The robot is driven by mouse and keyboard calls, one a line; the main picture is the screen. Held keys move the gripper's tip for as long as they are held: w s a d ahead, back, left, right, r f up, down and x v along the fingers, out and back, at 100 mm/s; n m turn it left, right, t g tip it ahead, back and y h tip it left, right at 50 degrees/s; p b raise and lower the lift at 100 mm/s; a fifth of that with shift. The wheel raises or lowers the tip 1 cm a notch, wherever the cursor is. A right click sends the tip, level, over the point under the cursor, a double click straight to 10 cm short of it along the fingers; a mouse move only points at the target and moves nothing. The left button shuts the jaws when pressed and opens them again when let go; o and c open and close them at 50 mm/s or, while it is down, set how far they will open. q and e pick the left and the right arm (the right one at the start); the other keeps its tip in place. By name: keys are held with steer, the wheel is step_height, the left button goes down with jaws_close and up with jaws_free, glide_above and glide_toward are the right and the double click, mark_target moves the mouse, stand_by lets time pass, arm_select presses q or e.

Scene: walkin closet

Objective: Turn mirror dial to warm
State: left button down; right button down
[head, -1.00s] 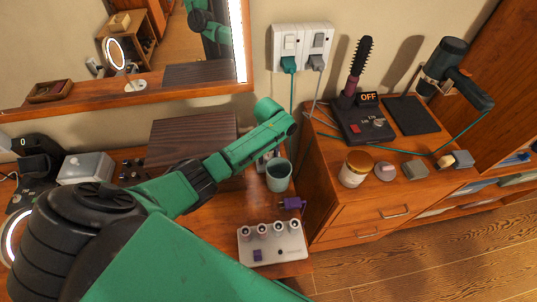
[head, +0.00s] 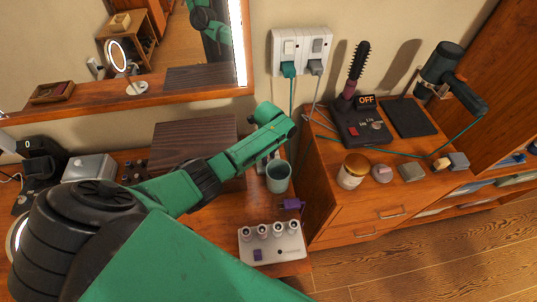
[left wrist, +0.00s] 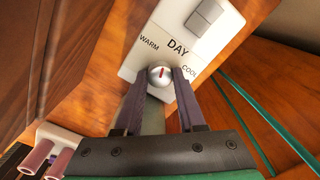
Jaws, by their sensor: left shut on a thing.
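The dial (left wrist: 159,78) is a small round silver knob with a red mark, on a white panel (left wrist: 188,18). The words WARM, DAY and COOL are printed around it. The red mark points about straight up in the left wrist view, roughly between WARM and DAY. My left gripper (left wrist: 162,73) is shut on the dial, with one dark finger on each side. In the head view my green left arm reaches from the left toward the wall, and its forearm hides the fingers and dial. The wall mirror (head: 90,50) has a wooden frame. My right gripper is out of view.
A grey-green cup (head: 278,178) and a white holder (head: 258,249) with several rollers stand on the vanity. A lidded jar (head: 351,172), hot brush and hair dryer (head: 440,68) are on the right cabinet. Cables run from the wall outlet (head: 302,45).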

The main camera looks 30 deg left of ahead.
mark_target(269, 159)
arm_select(q)
steer(key=shift+w+r+n+p, duration=0.15)
steer(key=shift+n+p, duration=0.6)
steer(key=shift+n, duration=1.55)
steer(key=c, duration=0.5)
jaws_free()
steer(key=shift+r, duration=0.3)
step_height(269, 159, up, 14)
